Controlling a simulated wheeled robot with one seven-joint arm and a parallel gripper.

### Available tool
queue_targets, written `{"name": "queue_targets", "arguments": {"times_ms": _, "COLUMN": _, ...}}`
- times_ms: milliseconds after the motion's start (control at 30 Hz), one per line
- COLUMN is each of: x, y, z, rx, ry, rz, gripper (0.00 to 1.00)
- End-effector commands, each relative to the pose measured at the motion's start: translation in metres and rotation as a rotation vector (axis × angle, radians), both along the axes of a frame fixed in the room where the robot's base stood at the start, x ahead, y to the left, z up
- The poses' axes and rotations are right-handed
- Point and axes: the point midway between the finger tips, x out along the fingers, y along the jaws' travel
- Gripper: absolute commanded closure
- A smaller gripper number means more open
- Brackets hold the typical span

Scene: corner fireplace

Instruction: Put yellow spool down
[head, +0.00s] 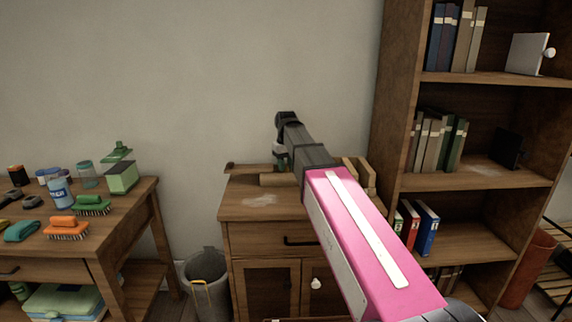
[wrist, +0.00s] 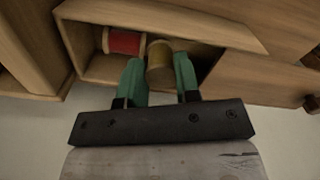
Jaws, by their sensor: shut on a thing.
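The yellow spool (wrist: 160,56) shows in the wrist view between the two green fingers of my gripper (wrist: 158,72). The fingers are shut on its sides. The spool is at the open side of a wooden box (wrist: 92,70), and I cannot tell whether it touches the wood. A red spool (wrist: 124,41) lies inside this box, just left of the yellow one. In the head view my gripper (head: 279,154) is mostly hidden by my arm, over the small wooden cabinet (head: 245,207). The yellow spool cannot be made out there.
Wooden pieces (head: 280,180) stand on the cabinet around my gripper. A tall bookshelf (head: 398,100) is close on the right. A workbench (head: 120,205) with brushes and jars is on the left. A grey bin (head: 206,275) stands between bench and cabinet. The cabinet's front left top is clear.

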Motion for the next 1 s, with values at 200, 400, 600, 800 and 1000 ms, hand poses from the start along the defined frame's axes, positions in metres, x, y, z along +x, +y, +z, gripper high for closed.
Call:
{"name": "queue_targets", "arguments": {"times_ms": 200, "x": 0.000, "y": 0.000, "z": -0.004, "rx": 0.000, "ry": 0.000, "rz": 0.000, "gripper": 0.92}}
{"name": "queue_targets", "arguments": {"times_ms": 400, "x": 0.000, "y": 0.000, "z": -0.004, "rx": 0.000, "ry": 0.000, "rz": 0.000, "gripper": 0.44}}
{"name": "queue_targets", "arguments": {"times_ms": 600, "x": 0.000, "y": 0.000, "z": -0.003, "rx": 0.000, "ry": 0.000, "rz": 0.000, "gripper": 0.44}}
{"name": "queue_targets", "arguments": {"times_ms": 800, "x": 0.000, "y": 0.000, "z": 0.011, "rx": 0.000, "ry": -0.001, "rz": 0.000, "gripper": 0.44}}
{"name": "queue_targets", "arguments": {"times_ms": 1000, "x": 0.001, "y": 0.000, "z": 0.045, "rx": 0.001, "ry": -0.002, "rz": 0.000, "gripper": 0.44}}
